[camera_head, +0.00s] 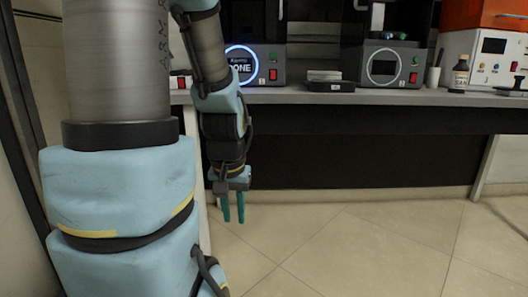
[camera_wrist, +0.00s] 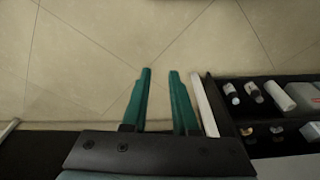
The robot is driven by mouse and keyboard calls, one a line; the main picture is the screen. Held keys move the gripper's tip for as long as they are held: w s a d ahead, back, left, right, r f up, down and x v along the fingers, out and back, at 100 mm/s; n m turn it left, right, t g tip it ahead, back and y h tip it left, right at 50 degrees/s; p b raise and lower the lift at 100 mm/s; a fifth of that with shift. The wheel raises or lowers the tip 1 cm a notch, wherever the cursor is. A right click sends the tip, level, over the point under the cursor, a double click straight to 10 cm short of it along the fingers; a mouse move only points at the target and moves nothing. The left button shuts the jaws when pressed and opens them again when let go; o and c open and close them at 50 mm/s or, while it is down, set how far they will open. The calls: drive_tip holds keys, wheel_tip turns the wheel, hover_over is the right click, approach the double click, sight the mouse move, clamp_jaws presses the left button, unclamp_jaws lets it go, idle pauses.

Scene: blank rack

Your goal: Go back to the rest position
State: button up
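My gripper (camera_head: 234,210) hangs pointing down in front of the bench, over the tiled floor, in the head view. Its two teal fingers also show in the wrist view (camera_wrist: 160,80), with a gap between them and only floor tiles in that gap. It is open and holds nothing.
A grey bench (camera_head: 440,98) runs along the back with two dark devices, the left one (camera_head: 258,66) with a lit ring, the right one (camera_head: 385,66) unlit. A brown bottle (camera_head: 459,74) stands at right. In the wrist view, a dark rack (camera_wrist: 232,112) with several containers lies right of the fingers.

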wheel_tip(320, 180, up, 38)
drive_tip(key=s+p, duration=0.1)
drive_tip(key=p, duration=3.7)
drive_tip(key=shift+s+f, duration=0.15)
drive_tip(key=shift+s, duration=0.05)
